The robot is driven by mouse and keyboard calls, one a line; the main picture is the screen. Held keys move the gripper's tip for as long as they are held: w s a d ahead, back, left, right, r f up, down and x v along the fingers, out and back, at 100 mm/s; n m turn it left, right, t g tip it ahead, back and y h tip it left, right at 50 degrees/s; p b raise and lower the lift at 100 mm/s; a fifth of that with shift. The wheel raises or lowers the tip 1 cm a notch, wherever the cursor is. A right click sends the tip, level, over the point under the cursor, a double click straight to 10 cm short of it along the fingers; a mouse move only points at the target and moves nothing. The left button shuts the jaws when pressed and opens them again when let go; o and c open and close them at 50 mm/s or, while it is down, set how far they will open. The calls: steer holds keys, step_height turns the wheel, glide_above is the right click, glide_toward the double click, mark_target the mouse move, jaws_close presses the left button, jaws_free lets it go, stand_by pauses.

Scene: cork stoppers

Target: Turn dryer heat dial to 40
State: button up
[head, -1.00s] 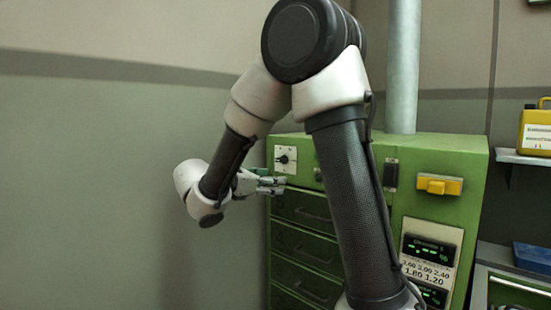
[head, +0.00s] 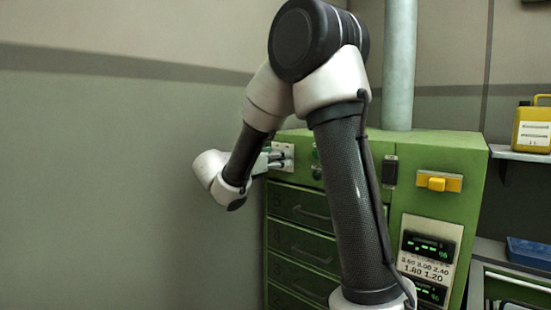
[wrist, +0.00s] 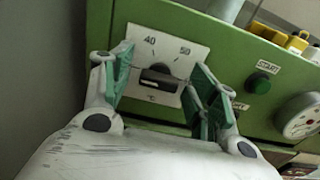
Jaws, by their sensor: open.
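The heat dial (wrist: 158,77) is a dark knob on a white plate (wrist: 180,57) marked 40 at upper left and 50 at upper right, on the green dryer (head: 440,150). My gripper (wrist: 160,80) is open, with its green-padded fingers on either side of the dial. I cannot tell whether a finger touches the knob. The dial's exact pointer setting is not clear. In the head view my gripper (head: 277,158) is at the white plate (head: 288,150), which it partly covers.
A green START button (wrist: 258,83) and a round gauge (wrist: 300,117) sit right of the plate. Dark green drawers (head: 305,240) lie below. A yellow latch (head: 438,183) and a grey pipe (head: 400,70) are further right. The wall (head: 110,180) at left is bare.

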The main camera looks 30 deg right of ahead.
steer(key=c, duration=1)
steer(key=shift+m, duration=0.4)
steer(key=m, duration=1)
steer(key=shift+s+d+f+m, duration=0.15)
steer(key=shift+s+m, duration=0.05)
steer(key=shift+m, duration=0.2)
steer(key=o, duration=1)
